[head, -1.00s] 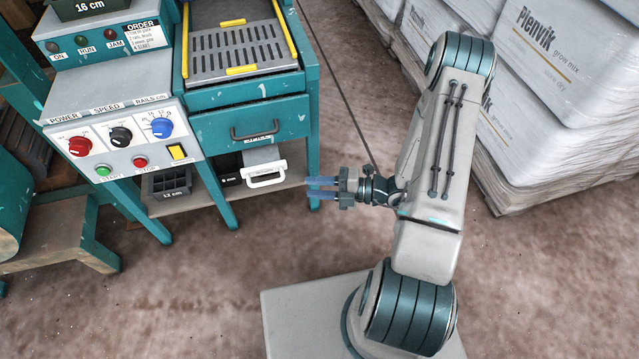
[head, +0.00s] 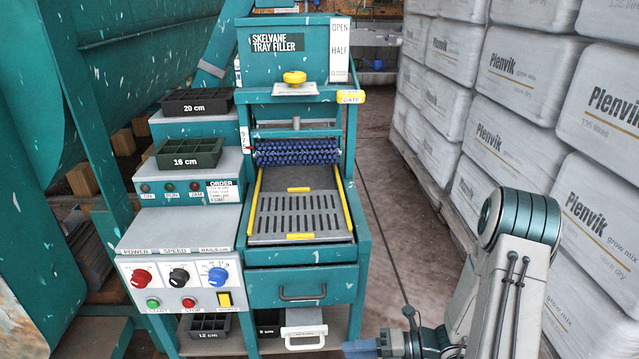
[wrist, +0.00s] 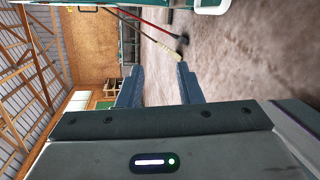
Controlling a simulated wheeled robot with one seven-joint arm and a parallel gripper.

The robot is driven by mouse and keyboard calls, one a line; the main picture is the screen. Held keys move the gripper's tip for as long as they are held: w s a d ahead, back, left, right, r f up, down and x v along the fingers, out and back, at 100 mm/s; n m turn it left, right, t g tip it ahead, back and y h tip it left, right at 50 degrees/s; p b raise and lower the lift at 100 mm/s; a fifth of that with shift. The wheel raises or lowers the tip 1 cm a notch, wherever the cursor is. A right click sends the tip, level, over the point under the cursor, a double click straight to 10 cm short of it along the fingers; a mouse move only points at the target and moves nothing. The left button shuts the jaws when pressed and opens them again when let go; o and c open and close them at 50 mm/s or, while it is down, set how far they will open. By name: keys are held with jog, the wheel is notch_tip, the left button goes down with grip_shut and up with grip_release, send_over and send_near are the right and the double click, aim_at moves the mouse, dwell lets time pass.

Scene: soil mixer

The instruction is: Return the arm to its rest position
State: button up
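My arm (head: 510,290) is folded at the lower right of the head view, with its elbow up and its lower part cut off by the picture's edge. My gripper (head: 358,348) points left at the bottom edge, just right of the tray filler's lower shelf and the white handled bin (head: 304,330). In the wrist view its two dark fingers (wrist: 158,82) stand apart with nothing between them. The gripper looks clear of the machine, though the exact gap is hard to tell.
Stacked white Plenvik bales (head: 500,140) rise close on the right. Bare floor (head: 395,215) lies between. Long-handled tools (wrist: 150,30) show in the wrist view.

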jog(key=s+d+r+n+h+p, duration=0.2)
jog(key=r+n+h+p, duration=0.3)
jog(key=r+n+p, duration=0.3)
jog(key=s+d+r+n+t+h+p, duration=0.1)
jog(key=s+r+n+h+p, duration=0.3)
jog(key=r+n, duration=1.1)
jog(key=s+d+r+n+h+p, duration=0.3)
jog(key=r+n+h+p, duration=0.3)
jog(key=r, duration=1.8)
jog(key=s+n+p, duration=0.1)
jog(key=n+p, duration=0.4)
jog(key=shift+d+n+h+p, duration=0.2)
jog(key=shift+n+h+p, duration=0.1)
jog(key=shift+h+p, duration=0.1)
